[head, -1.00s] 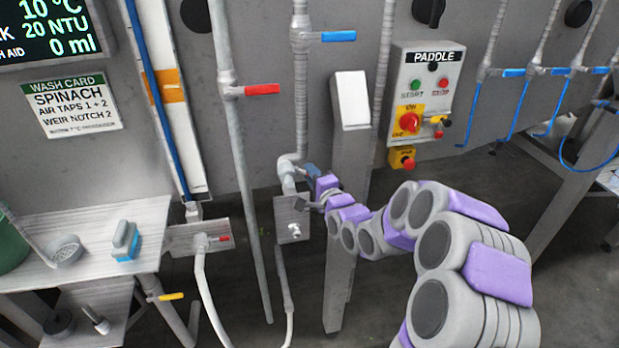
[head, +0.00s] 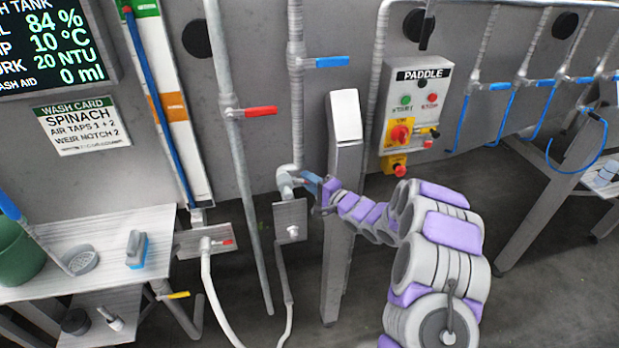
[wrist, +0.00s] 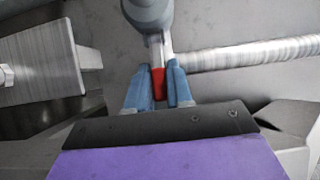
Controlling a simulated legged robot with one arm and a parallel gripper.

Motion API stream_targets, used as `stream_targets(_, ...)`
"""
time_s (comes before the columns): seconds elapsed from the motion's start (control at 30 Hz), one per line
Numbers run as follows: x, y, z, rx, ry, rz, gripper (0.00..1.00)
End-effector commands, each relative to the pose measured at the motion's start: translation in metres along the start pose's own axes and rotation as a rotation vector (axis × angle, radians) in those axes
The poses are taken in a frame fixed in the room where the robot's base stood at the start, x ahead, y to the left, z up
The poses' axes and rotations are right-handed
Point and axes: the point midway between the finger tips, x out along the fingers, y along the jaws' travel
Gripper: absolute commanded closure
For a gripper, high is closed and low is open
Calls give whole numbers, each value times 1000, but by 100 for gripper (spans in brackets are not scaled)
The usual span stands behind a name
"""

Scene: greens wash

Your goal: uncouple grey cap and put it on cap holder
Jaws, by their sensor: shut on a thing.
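My gripper (head: 313,183) is at the lower end of the upright pipe in the head view, right beside a grey elbow-shaped fitting (head: 288,182). In the wrist view its blue fingers (wrist: 158,88) are closed on a red handle (wrist: 158,82). The handle hangs from a rounded grey fitting (wrist: 148,12), which may be the grey cap; its upper part is cut off by the frame. A metal plate with a short pale stub (head: 293,232) is just below the gripper. I cannot tell whether this is the cap holder.
A slanted metal post (head: 343,200) stands just right of the plate, behind my arm. A ribbed pipe (wrist: 250,52) runs right in the wrist view. The paddle control box (head: 415,105) is on the wall. A bench (head: 60,285) is at left.

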Motion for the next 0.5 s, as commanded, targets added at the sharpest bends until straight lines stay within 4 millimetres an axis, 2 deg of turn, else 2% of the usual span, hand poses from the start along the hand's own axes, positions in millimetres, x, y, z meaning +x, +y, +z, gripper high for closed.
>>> stream_targets(0.4, 0, 0, -1, 0, -2, -1, 100)
stream_targets(0.43, 0, 0, -1, 0, -2, -1, 77)
stream_targets(0.5, 0, 0, -1, -1, -2, -1, 71)
